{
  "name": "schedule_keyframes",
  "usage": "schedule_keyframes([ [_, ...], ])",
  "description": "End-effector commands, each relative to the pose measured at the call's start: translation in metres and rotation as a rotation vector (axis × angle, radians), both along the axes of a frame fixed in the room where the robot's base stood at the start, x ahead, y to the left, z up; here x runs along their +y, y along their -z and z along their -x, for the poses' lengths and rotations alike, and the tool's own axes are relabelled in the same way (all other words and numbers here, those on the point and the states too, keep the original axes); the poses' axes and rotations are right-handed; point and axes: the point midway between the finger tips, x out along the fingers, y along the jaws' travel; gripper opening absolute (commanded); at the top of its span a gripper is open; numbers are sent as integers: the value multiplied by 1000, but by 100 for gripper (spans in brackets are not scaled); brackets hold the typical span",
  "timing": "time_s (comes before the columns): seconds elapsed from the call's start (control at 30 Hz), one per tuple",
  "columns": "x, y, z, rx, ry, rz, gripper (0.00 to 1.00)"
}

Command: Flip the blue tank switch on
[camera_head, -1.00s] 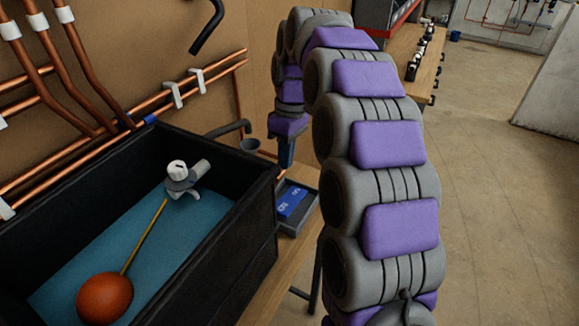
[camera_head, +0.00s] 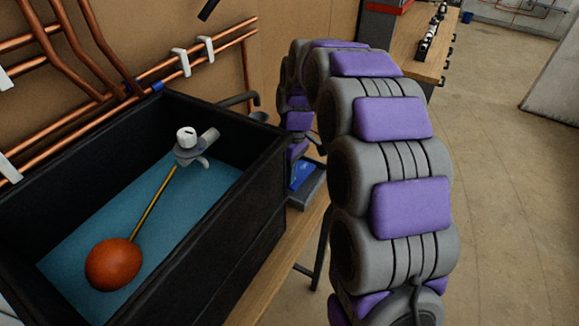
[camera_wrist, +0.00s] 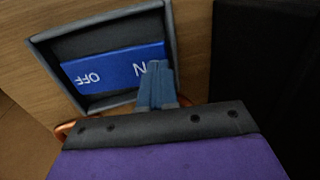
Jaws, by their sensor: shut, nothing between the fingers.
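The blue tank switch (camera_wrist: 115,68) is a flat blue rocker marked OFF and ON in white, set in a dark frame (camera_wrist: 170,22). The lettering appears upside down in the wrist view. OFF is at the left end and ON at the right. My gripper (camera_wrist: 157,68) is shut and empty, its fingertips over the ON end, covering part of that word. I cannot tell whether they touch the rocker. In the head view, my arm hides much of the switch (camera_head: 301,177), which sits in its frame beside the tank.
A black open tank (camera_head: 215,255) with blue water, an orange float (camera_head: 112,264) and a grey-white valve (camera_head: 187,145) stands left of the switch. Copper pipes (camera_head: 205,60) run along the wall behind. Open floor (camera_head: 500,200) lies to the right.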

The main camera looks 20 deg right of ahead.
Motion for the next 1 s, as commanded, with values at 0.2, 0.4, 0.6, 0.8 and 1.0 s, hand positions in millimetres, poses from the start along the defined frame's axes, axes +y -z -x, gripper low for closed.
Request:
schedule_keyframes([
  [0.2, -3, 0, 0, 0, 1, -3, 0],
  [0.4, 2, 1, 2, -26, -1, 27, 0],
  [0.6, 8, 8, 8, -109, -4, 118, 0],
  [0.8, 11, 15, 11, -165, -1, 166, 0],
  [1.0, 10, 23, 12, -165, -2, 165, 0],
])
